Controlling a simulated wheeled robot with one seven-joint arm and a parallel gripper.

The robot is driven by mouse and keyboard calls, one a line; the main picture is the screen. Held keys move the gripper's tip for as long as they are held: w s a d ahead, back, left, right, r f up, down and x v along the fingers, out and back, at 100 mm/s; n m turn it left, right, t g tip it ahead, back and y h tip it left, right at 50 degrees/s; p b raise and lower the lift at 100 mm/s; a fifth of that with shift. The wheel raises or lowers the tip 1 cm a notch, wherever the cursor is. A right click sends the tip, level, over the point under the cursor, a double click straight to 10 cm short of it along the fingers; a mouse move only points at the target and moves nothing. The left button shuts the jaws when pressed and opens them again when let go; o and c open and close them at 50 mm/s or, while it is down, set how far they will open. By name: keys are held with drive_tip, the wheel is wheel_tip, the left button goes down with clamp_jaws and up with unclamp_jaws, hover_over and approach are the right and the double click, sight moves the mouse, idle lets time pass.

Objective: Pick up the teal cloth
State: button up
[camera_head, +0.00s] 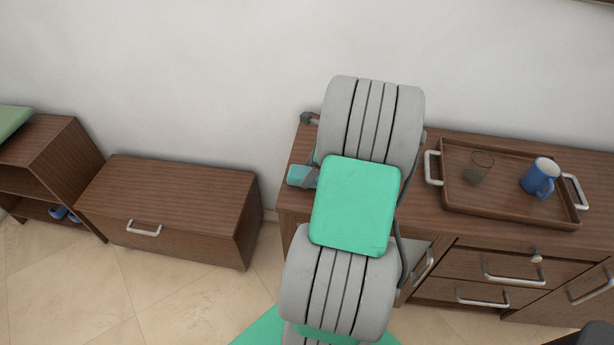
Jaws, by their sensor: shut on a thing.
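The teal cloth (297,174) shows as a small blue-teal piece at the left edge of my arm, over the left end of the wooden cabinet. My gripper (311,178) is mostly hidden behind my arm; only a bit of grey finger shows beside the cloth. It is shut on the cloth. The rest of the cloth is hidden, and I cannot tell how high it is held above the cabinet top.
A wooden tray (463,207) with metal handles stands on the cabinet (423,226) at right, holding a blue mug (540,178) and a clear glass (480,166). A low wooden drawer unit (170,195) and an open shelf (50,150) stand left. Tiled floor is clear between.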

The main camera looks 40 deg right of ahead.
sight(303, 172)
drive_tip(key=shift+c, duration=0.5)
drive_tip(key=shift+r, duration=0.1)
drive_tip(key=shift+r, duration=0.25)
wheel_tip(303, 172, up, 3)
drive_tip(key=shift+f, duration=0.2)
drive_tip(key=s+r+p, duration=0.1)
drive_tip(key=s+r, duration=0.8)
drive_tip(key=s, duration=0.5)
drive_tip(key=shift+r+p, duration=0.3)
drive_tip(key=shift+r, duration=0.05)
